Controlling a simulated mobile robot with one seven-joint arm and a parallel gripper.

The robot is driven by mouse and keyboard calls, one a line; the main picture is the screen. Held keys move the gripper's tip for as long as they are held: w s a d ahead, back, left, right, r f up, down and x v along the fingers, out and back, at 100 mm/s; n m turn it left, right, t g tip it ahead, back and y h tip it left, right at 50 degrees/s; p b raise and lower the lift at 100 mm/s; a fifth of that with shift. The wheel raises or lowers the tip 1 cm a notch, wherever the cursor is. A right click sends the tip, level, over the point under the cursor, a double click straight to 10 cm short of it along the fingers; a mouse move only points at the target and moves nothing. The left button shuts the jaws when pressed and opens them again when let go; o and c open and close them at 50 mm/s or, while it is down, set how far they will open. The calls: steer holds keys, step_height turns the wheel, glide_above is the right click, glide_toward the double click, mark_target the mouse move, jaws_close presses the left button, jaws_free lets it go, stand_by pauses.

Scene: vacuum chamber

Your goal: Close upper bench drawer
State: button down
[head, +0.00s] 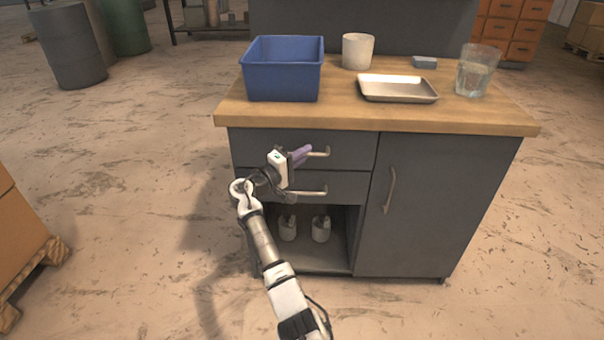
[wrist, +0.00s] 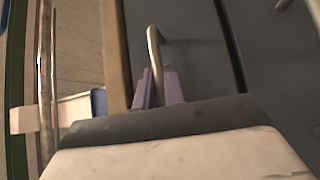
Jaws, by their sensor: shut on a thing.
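The upper drawer (head: 345,146) is a dark grey front under the wooden top of the bench (head: 470,119). It looks flush, or nearly flush, with the bench front in the head view. Its metal bar handle (head: 324,154) runs across the front. My gripper (head: 301,154) is at the left part of this handle, its purple fingers shut on it. In the wrist view the two purple fingers (wrist: 160,88) stand either side of the curved handle (wrist: 154,45). The gripped part of the handle is partly hidden by the fingers.
The lower drawer (head: 345,186) has its own handle, close below my wrist. An open shelf below it holds two pale objects. A cabinet door (head: 440,205) is at the right. A blue bin (head: 283,80), white cup, metal tray and glass stand on top.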

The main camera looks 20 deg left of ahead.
steer(key=shift+w+a+r, duration=0.15)
steer(key=shift+w+a, duration=0.1)
steer(key=shift+w, duration=0.35)
steer(key=c, duration=1.5)
jaws_free()
steer(key=b+v, duration=0.1)
steer(key=v, duration=1.2)
steer(key=shift+s, duration=0.4)
